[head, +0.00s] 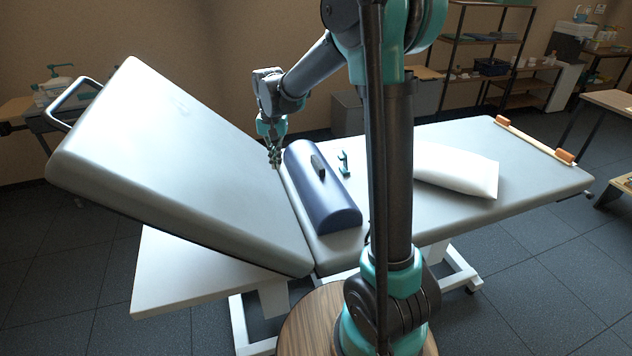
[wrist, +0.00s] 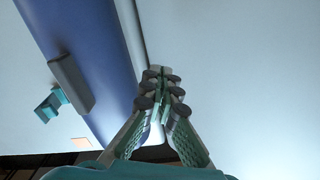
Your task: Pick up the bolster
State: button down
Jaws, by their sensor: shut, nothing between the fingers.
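The dark blue bolster (head: 322,198), a half-round pad with a dark handle (head: 318,166) on top, lies across the grey treatment table beside the foot of the raised backrest. In the wrist view the bolster (wrist: 95,35) runs along the left, with its handle (wrist: 71,82) left of the fingers. My gripper (head: 275,163) is at the bolster's far end, on the backrest side. In the wrist view the fingertips of my gripper (wrist: 160,82) are together with nothing between them. Whether the fingers touch the bolster, I cannot tell.
The raised backrest (head: 165,140) slopes up to the left. A small teal object (head: 344,163) lies right of the bolster and also shows in the wrist view (wrist: 51,104). A white pillow (head: 470,172) lies further right. An orange-ended bar (head: 533,137) crosses the table's right end.

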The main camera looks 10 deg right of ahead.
jog(key=c, duration=2.2)
grip_release()
jog(key=o, duration=1)
jog(key=w+d+r+m, duration=0.1)
jog(key=d+r+m, duration=0.3)
jog(key=d+r, duration=0.1)
jog(key=w+d+r+m, duration=0.1)
jog(key=d+r+m, duration=0.1)
jog(key=d+m, duration=0.1)
jog(key=shift+w+r, duration=0.15)
jog(key=shift+w, duration=0.15)
jog(key=o, duration=1)
jog(key=d+r+m, duration=0.6)
jog(key=shift+o, duration=1)
jog(key=shift+w+d+f+m, duration=0.15)
jog(key=shift+d+f+m, duration=0.05)
jog(key=shift+m, duration=0.1)
send_over(318, 161)
jog(key=f, duration=1.1)
jog(key=shift+s+d+f, duration=0.1)
jog(key=shift+s+d, duration=0.1)
jog(key=shift+d, duration=0.1)
jog(key=f, duration=0.4)
jog(key=shift+w+a+f, duration=0.15)
jog(key=shift+w+a, duration=0.05)
jog(key=shift+a, duration=0.15)
jog(key=shift+f, duration=0.6)
